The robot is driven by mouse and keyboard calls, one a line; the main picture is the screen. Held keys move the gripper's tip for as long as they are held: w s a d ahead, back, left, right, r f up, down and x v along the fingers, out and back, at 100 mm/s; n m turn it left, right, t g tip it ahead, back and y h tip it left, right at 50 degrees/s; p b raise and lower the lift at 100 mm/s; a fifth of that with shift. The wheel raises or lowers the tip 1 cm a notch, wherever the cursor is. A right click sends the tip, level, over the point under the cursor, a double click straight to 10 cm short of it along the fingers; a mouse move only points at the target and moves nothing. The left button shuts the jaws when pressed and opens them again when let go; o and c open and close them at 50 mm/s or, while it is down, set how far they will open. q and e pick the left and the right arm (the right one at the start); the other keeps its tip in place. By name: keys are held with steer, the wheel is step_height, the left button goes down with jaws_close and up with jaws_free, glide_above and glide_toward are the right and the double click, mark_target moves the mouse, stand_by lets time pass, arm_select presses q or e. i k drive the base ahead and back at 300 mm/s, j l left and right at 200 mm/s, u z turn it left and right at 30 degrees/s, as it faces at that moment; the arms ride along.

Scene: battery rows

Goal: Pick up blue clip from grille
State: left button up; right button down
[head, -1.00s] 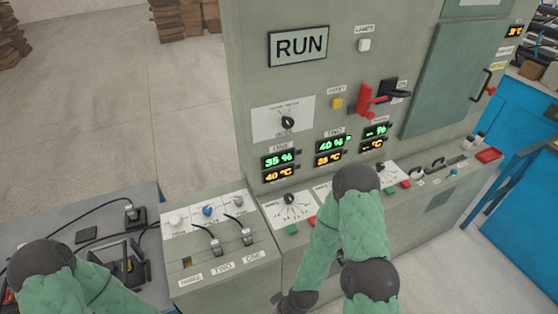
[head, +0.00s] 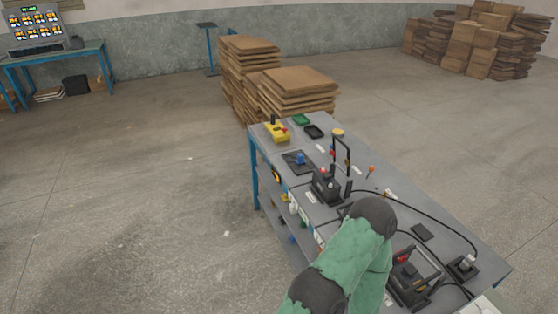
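A small blue clip (head: 300,158) stands on a dark square panel (head: 292,167), which looks like the grille, near the far left part of the grey bench. One of my arms, its green sleeve with dark joints, reaches up from the bottom over the near side of the bench. It seems to be my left arm. Its gripper does not show, and the arm hides part of the bench edge. My other arm and its gripper are out of view. Nothing is seen touching the clip.
The grey bench (head: 437,215) also holds a yellow control box (head: 277,133), a green tray (head: 301,119), a black tray (head: 314,131), and black devices (head: 326,187) with upright handles and cables. Stacked cardboard (head: 298,85) stands behind it.

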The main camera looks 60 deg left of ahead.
mark_target(301, 159)
steer(key=u, duration=1.95)
steer(key=i+j+z, duration=0.15)
steer(key=i+j, duration=0.25)
steer(key=i+j+z, duration=0.15)
steer(key=i+j, duration=0.2)
steer(key=i+j+z, duration=0.15)
steer(key=i+j, duration=0.15)
steer(key=j, duration=0.3)
